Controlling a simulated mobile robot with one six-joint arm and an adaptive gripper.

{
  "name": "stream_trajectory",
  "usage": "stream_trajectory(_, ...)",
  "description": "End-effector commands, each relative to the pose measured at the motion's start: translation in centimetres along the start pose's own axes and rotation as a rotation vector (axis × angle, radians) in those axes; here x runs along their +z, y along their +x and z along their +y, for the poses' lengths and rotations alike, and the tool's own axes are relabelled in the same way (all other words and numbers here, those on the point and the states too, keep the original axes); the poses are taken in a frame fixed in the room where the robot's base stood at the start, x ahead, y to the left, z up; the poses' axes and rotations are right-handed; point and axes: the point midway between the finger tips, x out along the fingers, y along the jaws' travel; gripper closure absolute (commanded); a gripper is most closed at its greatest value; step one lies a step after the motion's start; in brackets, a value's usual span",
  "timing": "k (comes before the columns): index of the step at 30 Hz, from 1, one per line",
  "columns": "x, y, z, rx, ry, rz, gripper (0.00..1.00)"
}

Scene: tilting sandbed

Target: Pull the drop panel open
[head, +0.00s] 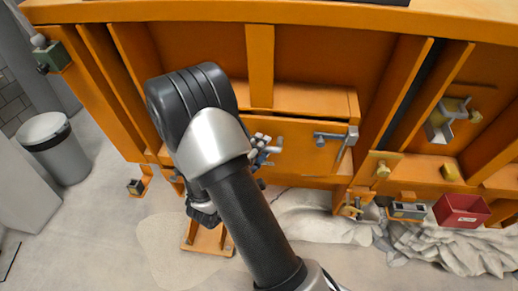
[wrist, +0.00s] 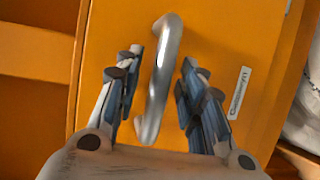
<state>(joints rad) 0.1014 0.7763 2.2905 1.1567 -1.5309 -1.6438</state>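The drop panel (head: 303,158) is an orange board low on the front of the sandbed. In the wrist view the orange panel (wrist: 222,40) fills most of the picture. Its silver bar handle (wrist: 160,80) stands upright, slightly tilted, in the middle. My gripper (wrist: 155,88) is open, with one finger on each side of the handle and a gap on both sides. In the head view my gripper (head: 263,150) is at the left part of the panel, partly behind my arm. The handle cannot be made out clearly there.
A grey latch lever (head: 335,140) sits at the panel's right end. A small label (wrist: 240,92) is right of the handle. A grey trash can (head: 55,150) stands at the left. The floor before the panel is mostly clear.

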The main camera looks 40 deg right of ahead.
Motion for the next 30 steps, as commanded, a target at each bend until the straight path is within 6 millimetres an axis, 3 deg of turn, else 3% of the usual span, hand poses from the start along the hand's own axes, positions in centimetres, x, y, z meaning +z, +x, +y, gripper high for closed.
stream_trajectory(3, -0.01, -0.02, 0.01, 0.000, 0.000, 0.000, 0.65)
stream_trajectory(19, -0.01, -0.05, 0.01, 0.000, 0.001, 0.000, 1.00)
stream_trajectory(30, -0.01, -0.05, 0.02, 0.001, 0.001, 0.000, 1.00)
